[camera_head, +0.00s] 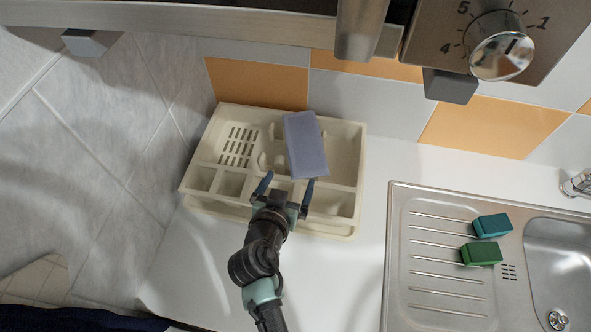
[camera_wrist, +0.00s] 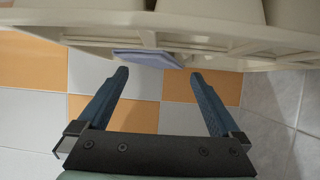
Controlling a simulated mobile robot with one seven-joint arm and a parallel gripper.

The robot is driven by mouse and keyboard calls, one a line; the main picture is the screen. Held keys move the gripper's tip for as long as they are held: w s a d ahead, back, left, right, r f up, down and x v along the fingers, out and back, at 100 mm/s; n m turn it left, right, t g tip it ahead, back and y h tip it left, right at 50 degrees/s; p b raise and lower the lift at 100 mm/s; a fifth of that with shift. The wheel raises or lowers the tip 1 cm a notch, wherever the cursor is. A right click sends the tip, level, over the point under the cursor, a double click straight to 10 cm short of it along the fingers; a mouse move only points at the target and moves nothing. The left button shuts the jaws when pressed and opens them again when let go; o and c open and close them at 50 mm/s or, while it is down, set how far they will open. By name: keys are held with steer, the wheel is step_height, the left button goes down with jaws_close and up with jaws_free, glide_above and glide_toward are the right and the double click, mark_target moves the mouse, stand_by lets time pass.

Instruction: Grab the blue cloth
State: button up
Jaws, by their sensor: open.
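The blue cloth is a flat, pale blue-violet rectangle (camera_head: 305,145). It rests tilted on a cream compartment tray (camera_head: 343,130) on the white counter. In the wrist view the cloth (camera_wrist: 150,57) shows edge-on, just beyond the fingertips and between them. My gripper (camera_head: 289,184) is at the near side of the cloth, over the tray's front compartments. Its two fingers are spread apart with nothing between them; they also show in the wrist view (camera_wrist: 158,73). I cannot tell whether the fingertips touch the tray.
A steel sink (camera_head: 430,290) is at the right, with a teal sponge (camera_head: 492,225) and a green sponge (camera_head: 481,253) on its drainboard. A cooker hood or appliance with a knob (camera_head: 503,45) overhangs the top. White counter (camera_head: 365,250) lies clear between tray and sink.

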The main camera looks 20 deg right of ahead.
mark_target(298, 163)
steer(key=b+x, duration=0.1)
steer(key=x, duration=0.1)
steer(key=shift+w+d+f, duration=0.15)
steer(key=shift+f, duration=0.1)
steer(key=shift+w+d+f+b, duration=0.15)
steer(key=shift+w+d+b, duration=0.25)
steer(key=shift+w+b, duration=0.2)
steer(key=shift+b+x, duration=0.9)
steer(key=shift+x, duration=0.1)
steer(key=shift+s, duration=0.1)
steer(key=shift+c, duration=1.2)
jaws_close()
step_height(298, 163, up, 12)
steer(key=p, duration=0.9)
